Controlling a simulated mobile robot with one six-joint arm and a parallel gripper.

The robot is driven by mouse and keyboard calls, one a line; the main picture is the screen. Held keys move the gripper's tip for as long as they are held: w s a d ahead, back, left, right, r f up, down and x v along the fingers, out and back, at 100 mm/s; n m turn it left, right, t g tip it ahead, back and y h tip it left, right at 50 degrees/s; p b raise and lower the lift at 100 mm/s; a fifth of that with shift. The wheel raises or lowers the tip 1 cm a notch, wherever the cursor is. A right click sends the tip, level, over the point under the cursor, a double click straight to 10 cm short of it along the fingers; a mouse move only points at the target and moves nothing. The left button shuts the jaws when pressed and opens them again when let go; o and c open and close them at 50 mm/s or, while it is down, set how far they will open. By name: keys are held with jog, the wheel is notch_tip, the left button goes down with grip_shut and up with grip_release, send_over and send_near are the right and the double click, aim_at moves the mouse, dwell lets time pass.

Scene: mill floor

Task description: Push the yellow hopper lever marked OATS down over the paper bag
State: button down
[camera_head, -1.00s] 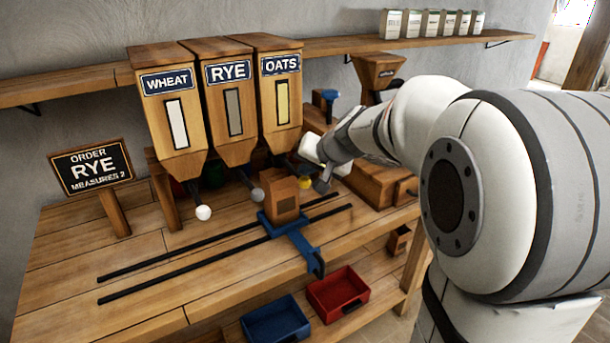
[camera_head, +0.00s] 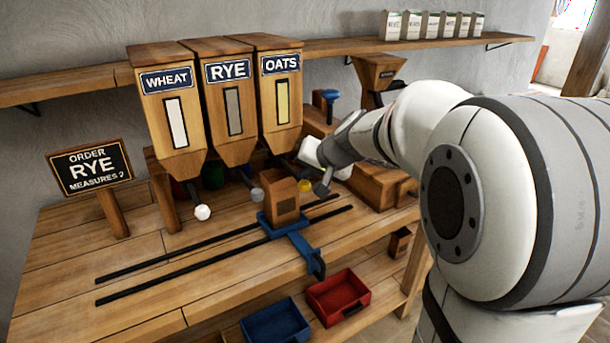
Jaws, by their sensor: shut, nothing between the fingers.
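The yellow lever knob (camera_head: 305,186) hangs below the OATS hopper (camera_head: 281,100), the rightmost of three. My gripper (camera_head: 322,188) is shut, close against the right side of the yellow knob; I cannot tell whether it touches. The brown paper bag (camera_head: 285,203) stands upright on a blue carriage (camera_head: 299,240), just left of the yellow knob. The lever's rod is mostly hidden behind the bag and my gripper.
The RYE hopper (camera_head: 228,105) has a grey knob (camera_head: 257,194); the WHEAT hopper (camera_head: 172,115) has a white knob (camera_head: 203,212). An order sign (camera_head: 92,166) reads RYE, MEASURES 2. Dark rails (camera_head: 180,266) cross the bench. Red (camera_head: 338,297) and blue bins (camera_head: 276,325) sit below.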

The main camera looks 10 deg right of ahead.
jog(key=shift+f+b, duration=1.45)
jog(key=shift+b, duration=0.1)
dwell(1.1)
jog(key=shift+r, duration=0.1)
dwell(0.5)
jog(key=shift+r+p, duration=2.1)
jog(key=shift+r, duration=0.8)
notch_tip(320, 180, up, 5)
jog(key=p, duration=0.3)
jog(key=s+f+n+g+h, duration=0.1)
jog(key=s+f, duration=0.2)
jog(key=s, duration=0.6)
jog(key=s+f+n+g+h, duration=0.1)
jog(key=s+f, duration=0.3)
jog(key=s, duration=0.5)
jog(key=s+f+n+g+h, duration=0.1)
jog(key=s+f+n+g, duration=0.1)
jog(key=s, duration=0.7)
notch_tip(320, 180, down, 2)
jog(key=shift+s+f+g+h, duration=0.2)
jog(key=shift+g+h, duration=0.2)
jog(key=shift+g, duration=0.3)
